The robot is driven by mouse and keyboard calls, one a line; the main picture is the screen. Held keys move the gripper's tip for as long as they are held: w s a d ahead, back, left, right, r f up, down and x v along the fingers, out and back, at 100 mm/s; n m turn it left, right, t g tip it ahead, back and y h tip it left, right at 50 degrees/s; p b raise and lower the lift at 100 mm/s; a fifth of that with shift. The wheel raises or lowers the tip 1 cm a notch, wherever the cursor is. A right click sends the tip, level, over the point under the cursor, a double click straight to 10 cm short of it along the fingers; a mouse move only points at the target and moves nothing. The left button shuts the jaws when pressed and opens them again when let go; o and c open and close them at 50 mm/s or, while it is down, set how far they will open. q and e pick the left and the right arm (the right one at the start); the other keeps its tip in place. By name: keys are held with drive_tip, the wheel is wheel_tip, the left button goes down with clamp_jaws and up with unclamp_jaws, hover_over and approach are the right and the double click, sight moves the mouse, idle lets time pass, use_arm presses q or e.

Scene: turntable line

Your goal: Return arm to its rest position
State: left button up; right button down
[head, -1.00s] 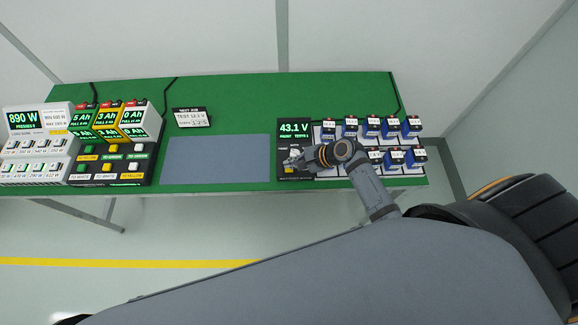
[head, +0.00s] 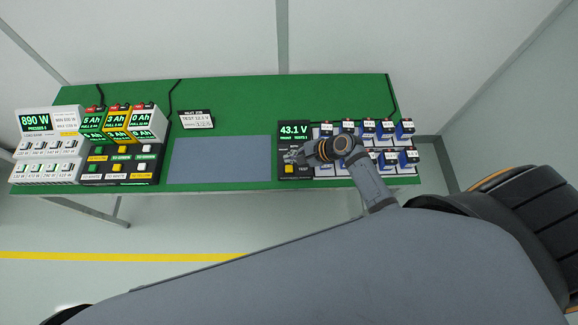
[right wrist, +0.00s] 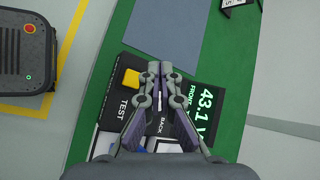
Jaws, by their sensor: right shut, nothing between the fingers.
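My right gripper (head: 290,157) hangs over the black test panel (head: 284,140) at the right part of the green table, and its forearm hides part of the panel and battery rack. In the right wrist view the gripper (right wrist: 153,68) is shut and empty, its fingers together above the panel between the yellow TEST button (right wrist: 131,80) and the green "43.1 V" display (right wrist: 203,107). The fingers appear apart from the button. The yellow button also shows in the head view (head: 289,169), just below the gripper. My left gripper is not in view.
Blue batteries (head: 368,128) stand in two rows right of the panel. A grey mat (head: 220,159) lies bare at the table's middle. A load bank (head: 48,122) and coloured battery units (head: 118,121) stand at left. A dark wheeled case (right wrist: 25,55) is on the floor.

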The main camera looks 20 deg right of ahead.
idle(0.6)
drive_tip(key=s+d+r+n+g+h, duration=0.1)
drive_tip(key=s+d+r+n+h, duration=0.3)
drive_tip(key=s+d+r+n, duration=0.25)
drive_tip(key=s+d+r+n+h, duration=0.45)
drive_tip(key=s+n, duration=0.25)
drive_tip(key=n, duration=0.3)
wheel_tip(320, 180, down, 33)
drive_tip(key=s+d+g+b, duration=0.2)
drive_tip(key=b, duration=0.5)
drive_tip(key=s+d+f+g+b, duration=0.1)
drive_tip(key=s+f+b, duration=0.4)
drive_tip(key=s+f, duration=1.3)
wheel_tip(320, 180, down, 4)
drive_tip(key=shift+s+r, duration=0.2)
drive_tip(key=shift+s, duration=0.2)
